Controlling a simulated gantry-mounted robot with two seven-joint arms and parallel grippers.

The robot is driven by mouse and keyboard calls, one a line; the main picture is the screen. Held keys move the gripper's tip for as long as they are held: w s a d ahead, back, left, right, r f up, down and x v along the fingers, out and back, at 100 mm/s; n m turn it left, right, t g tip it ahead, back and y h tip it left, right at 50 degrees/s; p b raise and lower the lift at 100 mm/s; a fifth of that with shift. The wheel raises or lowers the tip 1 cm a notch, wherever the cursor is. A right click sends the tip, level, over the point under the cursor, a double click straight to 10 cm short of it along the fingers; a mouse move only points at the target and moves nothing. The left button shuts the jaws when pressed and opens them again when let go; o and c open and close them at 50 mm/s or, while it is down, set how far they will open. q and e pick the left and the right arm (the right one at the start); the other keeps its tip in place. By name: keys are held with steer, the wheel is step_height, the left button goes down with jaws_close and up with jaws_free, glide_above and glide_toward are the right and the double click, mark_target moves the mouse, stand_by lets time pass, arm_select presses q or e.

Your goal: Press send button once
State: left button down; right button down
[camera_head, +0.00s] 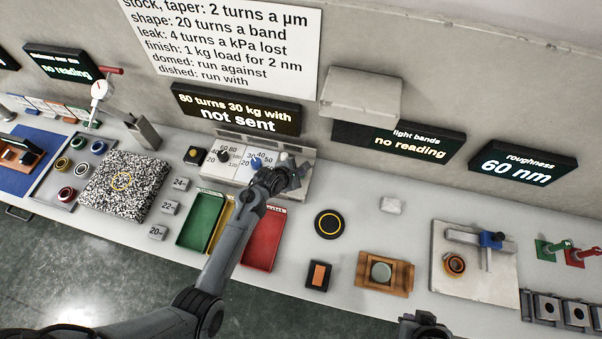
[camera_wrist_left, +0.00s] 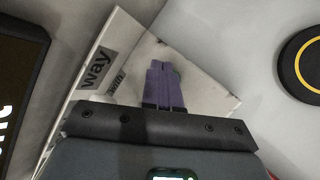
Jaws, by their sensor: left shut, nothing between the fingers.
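A pale control panel (camera_head: 226,169) with several marked knobs stands at the back of the bench. The sign (camera_head: 236,110) above it reads "80 turns 30 kg with not sent". My left gripper (camera_head: 293,172) is over the panel's right end and covers part of it. In the left wrist view its fingers (camera_wrist_left: 164,84) are shut and empty, in front of the panel's plate (camera_wrist_left: 196,83), beside the words "way" and "with". I cannot tell whether they touch it. No button labelled send is readable. A dark part at the bottom edge may be my right gripper (camera_head: 425,325).
A black disc with a yellow ring (camera_head: 329,224) lies right of the panel, and a small black box with a yellow mark (camera_head: 195,155) lies left of it. Green (camera_head: 202,220) and red (camera_head: 262,240) trays are in front. A grey block (camera_head: 360,95) juts from the wall.

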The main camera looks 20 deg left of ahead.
arm_select(q)
steer(key=shift+f, duration=0.55)
stand_by(0.6)
steer(key=shift+r, duration=0.2)
steer(key=shift+r+p, duration=0.65)
steer(key=shift+p, duration=0.25)
steer(key=shift+r, duration=0.1)
steer(key=shift+r+p, duration=0.35)
steer(key=shift+p, duration=0.15)
step_height(320, 180, up, 4)
steer(key=p, duration=0.5)
steer(key=shift+r, duration=0.2)
